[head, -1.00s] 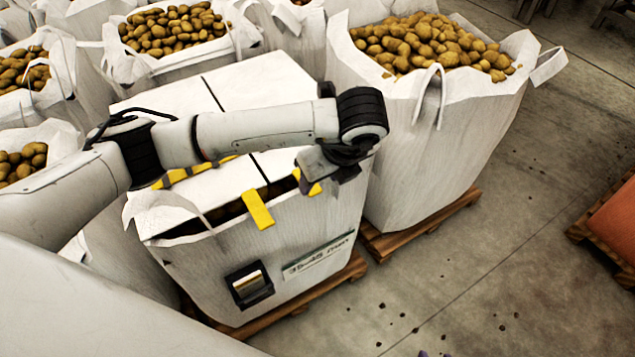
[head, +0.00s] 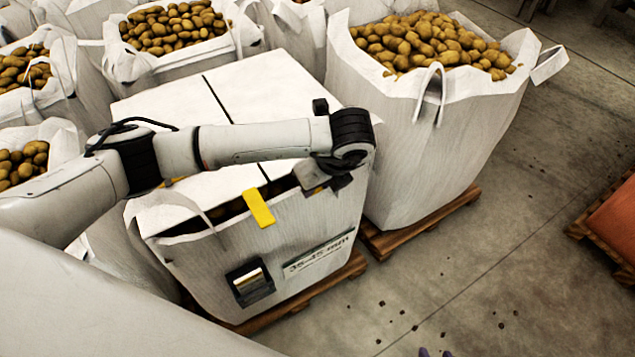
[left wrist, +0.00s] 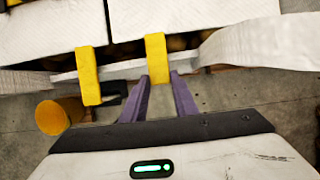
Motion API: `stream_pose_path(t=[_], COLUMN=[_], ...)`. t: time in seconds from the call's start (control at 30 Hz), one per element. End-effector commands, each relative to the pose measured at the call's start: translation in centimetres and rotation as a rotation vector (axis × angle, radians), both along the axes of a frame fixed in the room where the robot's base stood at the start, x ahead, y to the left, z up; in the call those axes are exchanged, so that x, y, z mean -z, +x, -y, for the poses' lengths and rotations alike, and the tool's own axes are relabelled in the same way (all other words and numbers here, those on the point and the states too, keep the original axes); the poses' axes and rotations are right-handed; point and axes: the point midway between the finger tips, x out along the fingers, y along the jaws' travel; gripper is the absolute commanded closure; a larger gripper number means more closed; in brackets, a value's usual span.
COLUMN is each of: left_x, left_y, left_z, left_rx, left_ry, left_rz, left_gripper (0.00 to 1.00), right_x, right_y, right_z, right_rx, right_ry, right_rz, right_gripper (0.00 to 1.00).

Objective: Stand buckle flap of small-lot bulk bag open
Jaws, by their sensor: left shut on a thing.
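I cannot tell which piece is the buckle flap. My right gripper's purple tips (head: 435,352) show apart and empty at the bottom edge.
Potato-filled bags (head: 425,120) stand right and behind, close to this bag. Wooden pallets (head: 420,225) stick out underneath. An orange crate (head: 610,230) is at the right edge. The floor (head: 480,280) in front is mostly clear, with several small dark bits.

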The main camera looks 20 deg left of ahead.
Motion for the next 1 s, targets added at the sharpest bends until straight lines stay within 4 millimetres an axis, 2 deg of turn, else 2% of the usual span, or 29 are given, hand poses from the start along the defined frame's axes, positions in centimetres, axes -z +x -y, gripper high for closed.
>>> stream_pose_path(t=[0.17, 0.4, 0.63, 1.0], left_x=[-0.7, -4.4, -7.2, -9.5], left_y=[0.2, 1.3, 2.3, 3.4], left_z=[0.1, 1.0, 1.8, 2.7], left_rx=[0.0, -0.002, 0.0, 0.003], left_ry=[0.016, 0.131, 0.221, 0.299], left_rz=[-0.018, -0.162, -0.278, -0.38], left_gripper=[1.0, 1.0, 1.0, 1.0], right_x=[-0.1, 0.0, 0.1, -0.3], right_y=[0.0, 0.0, 0.0, 0.0], right_z=[0.0, 0.0, 0.0, 0.0], right_rx=[0.0, 0.0, -0.001, -0.001], right_ry=[0.0, 0.0, 0.0, -0.001], right_rz=[0.0, 0.001, 0.001, 0.0], right_gripper=[0.69, 0.69, 0.69, 0.69])
